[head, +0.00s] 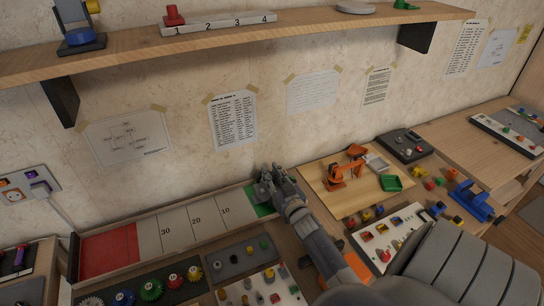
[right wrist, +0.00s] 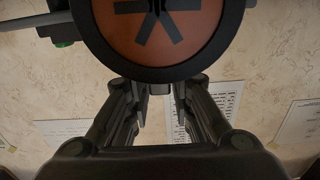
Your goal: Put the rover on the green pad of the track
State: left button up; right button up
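The track (head: 182,231) lies along the wall, with a red zone at its left, pale zones marked 30, 20 and 10, and the green pad (head: 263,210) at its right end. My right gripper (head: 270,178) is over the track's right end and partly hides the pad. In the right wrist view its fingers (right wrist: 158,92) stand apart. No rover is clear in the head view. My left gripper is not in view.
A wooden shelf (head: 130,44) runs along the wall above. Panels with gears (head: 152,289) and colored knobs (head: 240,262) lie in front of the track.

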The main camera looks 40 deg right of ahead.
jog(key=shift+o, duration=0.2)
jog(key=shift+r, duration=0.3)
jog(key=p+v, duration=0.3)
jog(key=v, duration=0.3)
jog(key=shift+s, duration=0.35)
jog(key=shift+s+a+f+p, duration=0.15)
jog(key=shift+s+a+p, duration=0.05)
jog(key=shift+s+p, duration=0.2)
